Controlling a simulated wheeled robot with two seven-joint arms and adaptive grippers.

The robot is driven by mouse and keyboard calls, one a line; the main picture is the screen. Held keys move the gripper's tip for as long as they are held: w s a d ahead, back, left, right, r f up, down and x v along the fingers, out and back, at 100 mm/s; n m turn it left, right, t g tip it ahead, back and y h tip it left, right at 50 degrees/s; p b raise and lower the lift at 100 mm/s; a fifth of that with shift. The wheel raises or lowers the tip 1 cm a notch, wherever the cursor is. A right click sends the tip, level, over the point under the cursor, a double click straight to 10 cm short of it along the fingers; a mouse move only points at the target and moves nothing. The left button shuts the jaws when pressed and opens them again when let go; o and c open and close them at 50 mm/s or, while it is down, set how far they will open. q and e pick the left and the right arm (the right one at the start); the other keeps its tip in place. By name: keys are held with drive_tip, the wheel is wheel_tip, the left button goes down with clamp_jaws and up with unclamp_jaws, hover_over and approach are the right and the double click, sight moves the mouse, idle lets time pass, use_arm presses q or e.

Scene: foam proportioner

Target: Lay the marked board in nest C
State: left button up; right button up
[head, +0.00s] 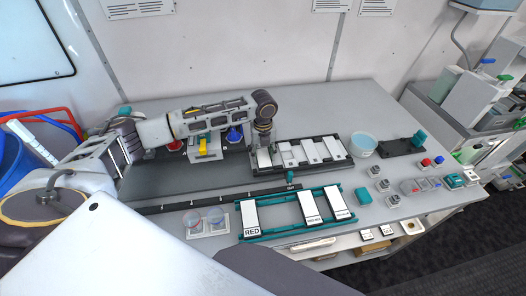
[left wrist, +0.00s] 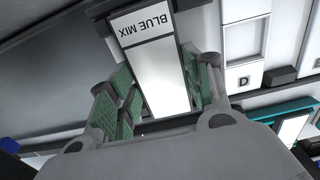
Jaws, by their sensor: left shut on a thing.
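My left gripper (head: 264,148) is at the left end of a black nest tray (head: 343,140), pointing down. In the left wrist view its green-padded fingers (left wrist: 160,98) are shut on a white board marked BLUE MIX (left wrist: 152,50). The board shows between the pads, close to the tray. I cannot tell whether it touches the tray. A pale nest marked D (left wrist: 243,60) lies beside the board in the left wrist view. No letter C is readable. My right gripper is not in view.
A teal rack (head: 283,232) in front holds several white boards, one marked RED (head: 250,218). A pale blue bowl (head: 362,144) stands right of the tray. Two round dishes (head: 205,219) lie left of the rack. Small blocks and buttons fill the right side.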

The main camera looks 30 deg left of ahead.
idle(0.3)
use_arm(q)
drive_tip(key=o, duration=1.1)
drive_tip(key=o, duration=0.4)
wheel_tip(320, 180, up, 3)
drive_tip(key=p, duration=0.3)
drive_tip(key=shift+f, duration=0.1)
drive_tip(key=shift+w+r, duration=0.15)
drive_tip(key=shift+r, duration=2.45)
